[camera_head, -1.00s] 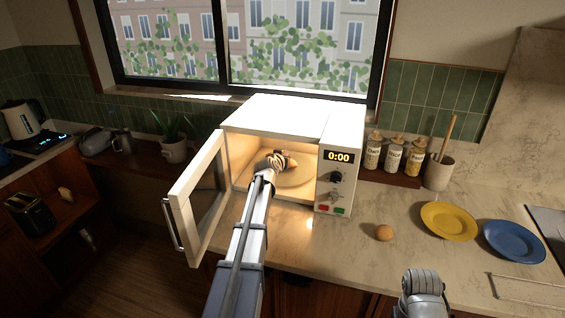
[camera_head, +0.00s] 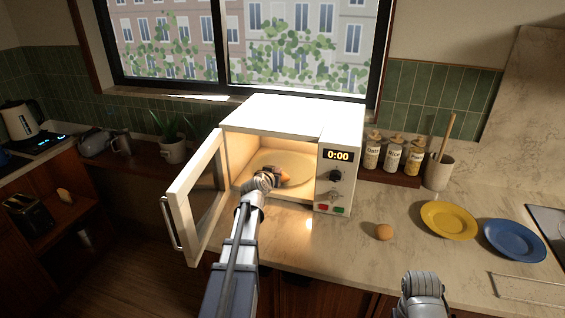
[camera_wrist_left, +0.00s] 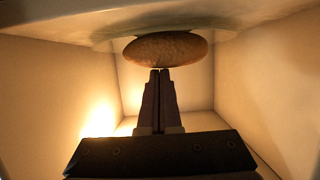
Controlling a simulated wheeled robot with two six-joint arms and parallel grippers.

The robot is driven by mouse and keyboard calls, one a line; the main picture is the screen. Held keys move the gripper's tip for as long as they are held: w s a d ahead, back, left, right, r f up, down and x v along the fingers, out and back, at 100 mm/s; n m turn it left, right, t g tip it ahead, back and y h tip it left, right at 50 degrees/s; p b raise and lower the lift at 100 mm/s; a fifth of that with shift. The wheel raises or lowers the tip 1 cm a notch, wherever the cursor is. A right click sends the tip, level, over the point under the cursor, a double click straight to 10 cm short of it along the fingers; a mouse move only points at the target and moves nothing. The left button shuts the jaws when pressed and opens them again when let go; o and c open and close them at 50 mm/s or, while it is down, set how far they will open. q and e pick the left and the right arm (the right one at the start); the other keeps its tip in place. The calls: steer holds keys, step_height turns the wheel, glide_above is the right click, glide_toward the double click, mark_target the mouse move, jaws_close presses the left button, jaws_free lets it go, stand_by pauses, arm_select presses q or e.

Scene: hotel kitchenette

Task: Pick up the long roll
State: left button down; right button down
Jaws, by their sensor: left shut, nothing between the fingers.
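The long roll (camera_wrist_left: 166,49) is brown and oval in the left wrist view, lying crosswise just beyond my fingertips. In the head view it is a small brown patch (camera_head: 285,177) inside the open microwave (camera_head: 275,115), at the front part of the turntable plate (camera_head: 297,165), partly hidden by my gripper. My left gripper (camera_head: 274,178) reaches in through the microwave's opening. Its fingers (camera_wrist_left: 160,73) are shut together, with nothing between them, and their tips are at or very near the roll's edge; I cannot tell whether they touch. My right gripper is not in view; only part of my right arm shows.
The microwave door (camera_head: 197,195) stands open to the left of my arm. A round roll (camera_head: 384,232), a yellow plate (camera_head: 448,220) and a blue plate (camera_head: 514,241) are on the counter at right. Jars (camera_head: 393,155) and a utensil pot (camera_head: 438,172) stand behind. The counter's front middle is clear.

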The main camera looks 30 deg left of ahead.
arm_select(q)
steer(key=s, duration=0.2)
steer(key=s+d, duration=0.1)
steer(key=s, duration=0.1)
steer(key=shift+s+f, duration=0.2)
steer(key=shift+r, duration=0.1)
